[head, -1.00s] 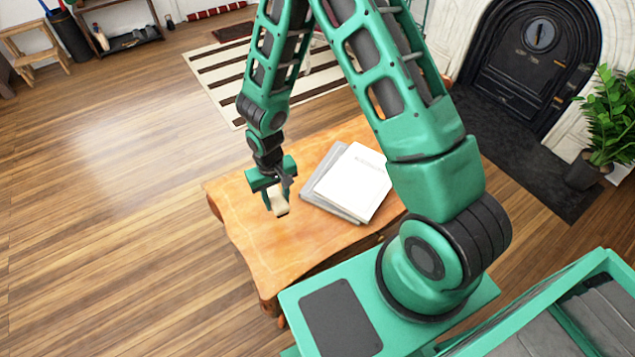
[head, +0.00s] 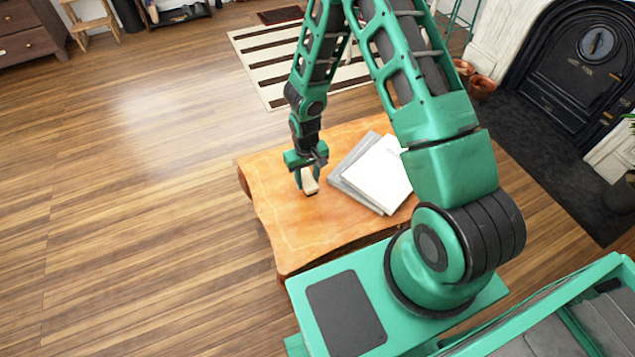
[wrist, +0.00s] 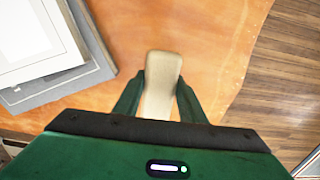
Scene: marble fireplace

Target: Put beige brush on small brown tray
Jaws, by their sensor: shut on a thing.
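The beige brush (head: 310,184) is held between the fingers of my gripper (head: 305,178), over the wooden table. In the wrist view the brush (wrist: 160,85) stands out past the fingertips of my gripper (wrist: 158,95), which press on its two sides. Its far end points away from the palm. I cannot tell whether the brush touches the tabletop. No small brown tray can be made out in these frames.
The wooden table (head: 290,230) has clear room at its front left. Grey and white books (head: 378,172) lie stacked right of my gripper. A striped rug (head: 270,70), a dark fireplace (head: 570,70) and open wooden floor (head: 130,200) surround it.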

